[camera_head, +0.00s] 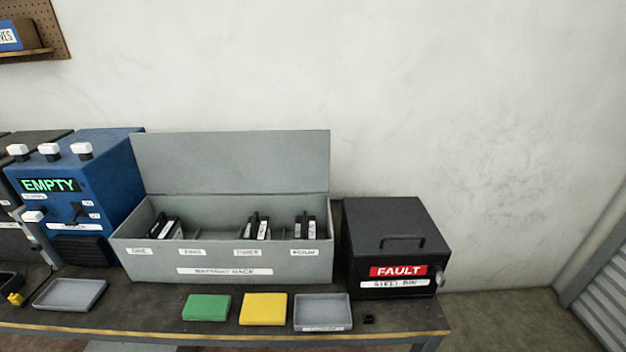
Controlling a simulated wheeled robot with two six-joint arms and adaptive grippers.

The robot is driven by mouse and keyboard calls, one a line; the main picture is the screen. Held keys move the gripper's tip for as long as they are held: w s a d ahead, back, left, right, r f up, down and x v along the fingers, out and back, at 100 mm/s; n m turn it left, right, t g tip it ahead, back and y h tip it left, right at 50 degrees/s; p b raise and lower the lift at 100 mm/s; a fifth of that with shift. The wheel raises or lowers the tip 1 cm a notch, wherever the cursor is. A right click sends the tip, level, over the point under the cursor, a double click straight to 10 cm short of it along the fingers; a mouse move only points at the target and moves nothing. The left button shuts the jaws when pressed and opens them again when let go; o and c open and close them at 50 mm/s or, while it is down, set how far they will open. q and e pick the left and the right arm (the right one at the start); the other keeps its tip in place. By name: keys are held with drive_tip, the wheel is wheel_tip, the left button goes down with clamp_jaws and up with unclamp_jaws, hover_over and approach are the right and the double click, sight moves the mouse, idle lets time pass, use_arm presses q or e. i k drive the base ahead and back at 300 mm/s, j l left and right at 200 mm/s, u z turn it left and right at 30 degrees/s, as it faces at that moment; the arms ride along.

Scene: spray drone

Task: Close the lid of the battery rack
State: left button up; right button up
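The battery rack (225,267) is a long grey box standing on the workbench at the middle left. Its grey lid (232,162) stands open, raised upright along the back edge. The front carries slot labels, and dark batteries (257,227) stand in slots one, three and four. Slot two (200,233) looks empty. Neither of my grippers shows in the head view.
A blue machine reading EMPTY (100,180) stands left of the rack, close to the lid. A black FAULT bin (395,240) stands to its right. Green (206,307) and yellow (264,309) blocks and grey trays (323,311) lie in front on the workbench (150,318).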

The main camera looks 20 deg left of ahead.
sight(271, 162)
drive_tip(key=u, duration=0.35)
drive_tip(key=j+u, duration=0.15)
drive_tip(key=u, duration=0.55)
